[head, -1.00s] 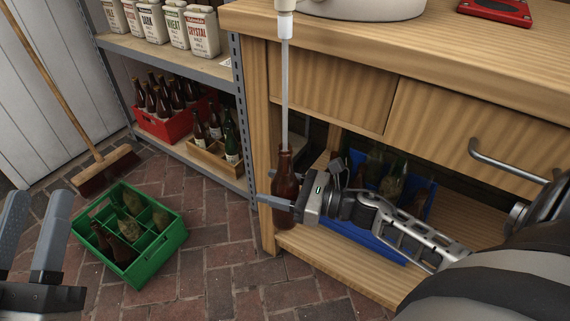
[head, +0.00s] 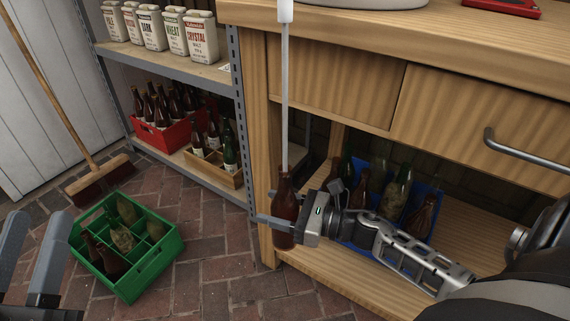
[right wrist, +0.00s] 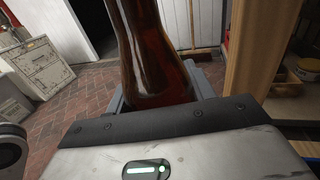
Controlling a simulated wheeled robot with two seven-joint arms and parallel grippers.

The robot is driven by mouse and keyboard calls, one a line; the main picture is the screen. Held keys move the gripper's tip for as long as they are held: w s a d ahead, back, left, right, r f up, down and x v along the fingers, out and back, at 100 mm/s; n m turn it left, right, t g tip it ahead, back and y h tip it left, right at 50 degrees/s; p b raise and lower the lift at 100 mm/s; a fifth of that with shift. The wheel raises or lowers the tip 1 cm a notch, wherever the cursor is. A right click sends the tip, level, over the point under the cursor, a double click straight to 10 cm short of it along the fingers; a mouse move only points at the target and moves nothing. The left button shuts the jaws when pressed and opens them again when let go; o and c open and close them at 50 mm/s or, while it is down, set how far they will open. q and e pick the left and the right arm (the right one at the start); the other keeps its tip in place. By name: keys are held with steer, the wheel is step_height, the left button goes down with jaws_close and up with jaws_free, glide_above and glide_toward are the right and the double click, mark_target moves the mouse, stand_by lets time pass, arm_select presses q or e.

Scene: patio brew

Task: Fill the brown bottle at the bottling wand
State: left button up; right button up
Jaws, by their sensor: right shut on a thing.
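The brown bottle (head: 285,208) is upright in my right gripper (head: 284,226), just left of the bench's open lower shelf. It also fills the top middle of the right wrist view (right wrist: 150,60). The bottling wand (head: 285,100) is a thin pale tube hanging straight down from a white fitting at the bench edge. Its lower end meets the bottle's mouth; I cannot tell how far inside it reaches. The fill level cannot be made out through the dark glass. My left gripper (head: 38,225) is at the left edge, fingers apart and empty.
A green crate (head: 160,262) with several bottles stands on the brick floor. A blue crate (head: 345,235) of bottles sits on the bench's lower shelf (head: 460,240). A metal rack (head: 190,62) holds malt tins, a red crate (head: 158,136) and a wooden box. A broom (head: 100,182) leans at left.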

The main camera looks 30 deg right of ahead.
steer(key=shift+f+b, duration=2.1)
steer(key=shift+f, duration=0.15)
steer(key=shift+f+b, duration=0.8)
steer(key=shift+f, duration=0.75)
